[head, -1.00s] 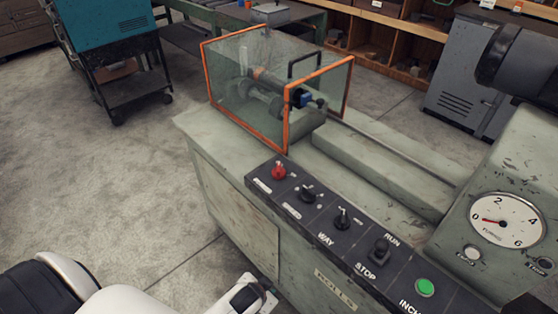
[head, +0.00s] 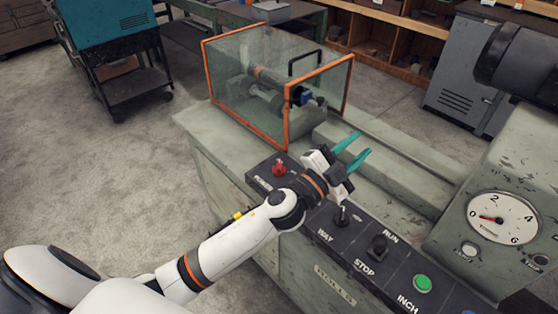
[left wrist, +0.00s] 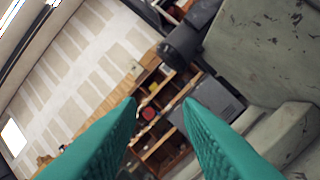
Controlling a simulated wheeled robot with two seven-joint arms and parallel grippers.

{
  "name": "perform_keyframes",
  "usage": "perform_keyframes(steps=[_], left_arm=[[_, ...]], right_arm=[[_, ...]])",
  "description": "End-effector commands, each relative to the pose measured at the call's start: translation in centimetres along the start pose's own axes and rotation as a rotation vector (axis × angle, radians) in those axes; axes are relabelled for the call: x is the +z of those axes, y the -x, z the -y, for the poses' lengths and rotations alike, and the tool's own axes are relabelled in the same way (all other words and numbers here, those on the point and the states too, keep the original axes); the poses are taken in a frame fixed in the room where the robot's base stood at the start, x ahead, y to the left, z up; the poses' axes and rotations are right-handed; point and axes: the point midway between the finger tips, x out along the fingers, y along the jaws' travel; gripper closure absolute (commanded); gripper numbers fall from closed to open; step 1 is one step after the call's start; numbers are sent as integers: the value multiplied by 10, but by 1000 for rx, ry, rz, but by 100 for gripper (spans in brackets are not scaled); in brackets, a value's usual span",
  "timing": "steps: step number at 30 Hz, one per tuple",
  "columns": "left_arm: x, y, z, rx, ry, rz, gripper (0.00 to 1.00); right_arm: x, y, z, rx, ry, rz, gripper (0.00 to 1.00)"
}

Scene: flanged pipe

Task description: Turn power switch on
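The control panel (head: 345,258) runs along the front of the grey-green machine. It carries a red knob (head: 279,169), a black lever switch (head: 341,215) near the "WAY" label, a black RUN/STOP switch (head: 377,246) and a green INCH button (head: 423,284). I cannot read which control is marked power. The black rotary knob beside the red one is hidden behind my left wrist. My left gripper (head: 358,149) is above the panel, its teal fingers pointing up and right, away from the controls. The fingers are apart and empty in the left wrist view (left wrist: 162,105). My right gripper is not in view.
A clear guard box with orange edges (head: 287,105) stands on the machine behind the red knob. A housing with a round gauge (head: 502,218) rises at the right. Open floor (head: 80,190) lies to the left.

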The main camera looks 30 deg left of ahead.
Motion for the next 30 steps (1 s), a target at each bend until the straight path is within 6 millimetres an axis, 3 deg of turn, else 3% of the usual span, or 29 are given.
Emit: perform_keyframes(steps=[1, 3, 7, 11, 14, 17, 21, 25, 30], left_arm=[[16, -16, 5, -52, -85, 120, 67], [34, -29, 20, -154, -203, 278, 67], [42, -38, 54, -413, -424, 506, 67], [10, -32, 77, -747, -641, 621, 67], [-37, -21, 74, -1040, -789, 613, 67], [-91, -7, 46, -1335, -904, 515, 67], [-150, 17, -18, -1674, -979, 287, 67], [-178, 36, -72, -1869, -983, 86, 67], [-189, 50, -102, -1973, -965, -41, 67]], right_arm=[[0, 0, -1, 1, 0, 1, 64], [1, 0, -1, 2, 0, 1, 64], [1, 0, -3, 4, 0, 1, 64], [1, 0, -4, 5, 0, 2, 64], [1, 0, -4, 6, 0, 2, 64], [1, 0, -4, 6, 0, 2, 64], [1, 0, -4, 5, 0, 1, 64], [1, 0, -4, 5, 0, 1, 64], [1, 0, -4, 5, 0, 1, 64]])
